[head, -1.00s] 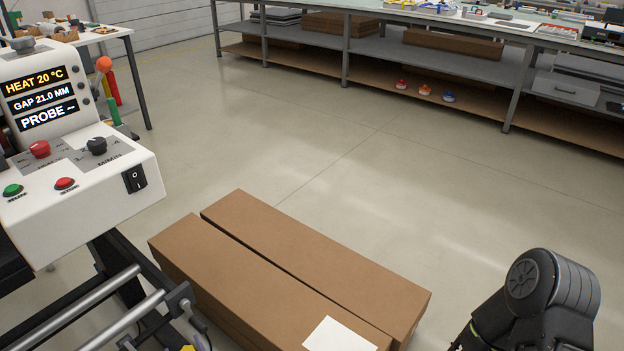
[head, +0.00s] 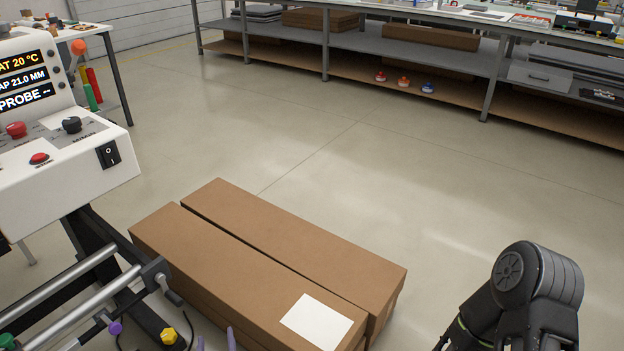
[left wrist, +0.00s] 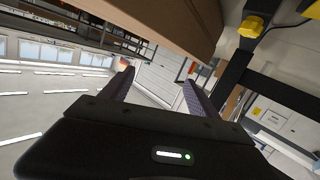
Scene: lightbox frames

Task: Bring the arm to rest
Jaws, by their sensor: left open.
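My left gripper (head: 216,341) just shows at the bottom edge of the head view as two purple fingertips, in front of the long brown cartons (head: 290,240). In the left wrist view the two fingers of this gripper (left wrist: 158,78) stand apart with nothing between them. The brown surface of a carton (left wrist: 165,18) crosses the top of that view, beyond the fingertips. A black link of my right arm (head: 540,285) shows at the lower right of the head view. My right gripper is out of view.
A white control machine (head: 70,150) stands at the left, with metal rollers (head: 75,290) and a yellow knob (head: 168,336) below. A long workbench with shelves (head: 400,55) runs along the back. The floor (head: 430,180) between cartons and bench is clear.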

